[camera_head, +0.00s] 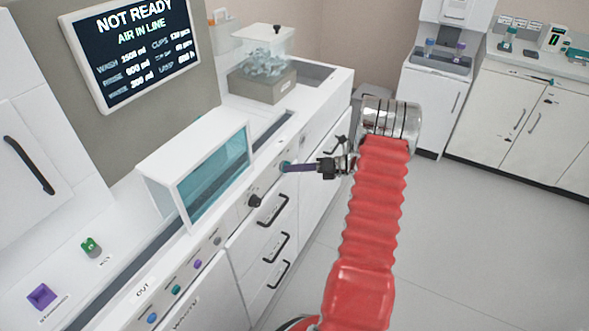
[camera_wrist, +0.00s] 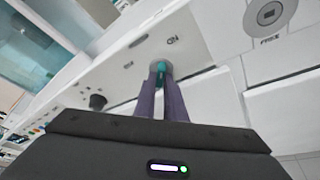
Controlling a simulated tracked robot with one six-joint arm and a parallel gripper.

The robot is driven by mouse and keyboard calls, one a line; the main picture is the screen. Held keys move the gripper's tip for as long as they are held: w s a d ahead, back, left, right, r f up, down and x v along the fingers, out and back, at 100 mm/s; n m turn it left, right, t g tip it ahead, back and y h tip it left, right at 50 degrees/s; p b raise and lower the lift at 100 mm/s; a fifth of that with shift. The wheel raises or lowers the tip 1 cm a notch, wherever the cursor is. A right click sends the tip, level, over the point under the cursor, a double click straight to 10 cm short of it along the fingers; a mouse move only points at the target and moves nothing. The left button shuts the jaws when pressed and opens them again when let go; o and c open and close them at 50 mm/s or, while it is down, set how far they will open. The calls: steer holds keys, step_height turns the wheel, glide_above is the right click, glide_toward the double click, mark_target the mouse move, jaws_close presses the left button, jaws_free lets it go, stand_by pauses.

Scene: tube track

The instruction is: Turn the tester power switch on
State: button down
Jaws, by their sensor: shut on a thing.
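The tester power switch, a small teal lever on a pale round base, is on the white front panel in the wrist view (camera_wrist: 161,66). An "ON" label stands to its upper right; a mark to its left is too small to read. In the head view the switch (camera_head: 284,166) is mostly covered by my fingertips. My gripper (camera_head: 287,167) reaches it from the right with its purple fingers closed around the lever. In the wrist view, my gripper (camera_wrist: 162,78) has one finger on each side of the lever. Which way the lever is tipped I cannot tell.
A dark knob (camera_head: 254,201) is on the panel left of the switch. Black drawer handles (camera_head: 273,210) stick out below. A glass-fronted box (camera_head: 213,180) sits on the counter. A screen (camera_head: 130,50) reads "NOT READY, AIR IN LINE". The floor (camera_head: 480,240) at right is clear.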

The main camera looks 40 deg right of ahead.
steer(key=shift+d+m, duration=0.25)
steer(key=shift+m, duration=0.05)
steer(key=c, duration=1.8)
jaws_free()
steer(key=shift+a, duration=0.1)
steer(key=v, duration=1.3)
steer(key=shift+s+d+f, duration=0.1)
steer(key=shift+s+d, duration=0.15)
steer(key=shift+d, duration=0.15)
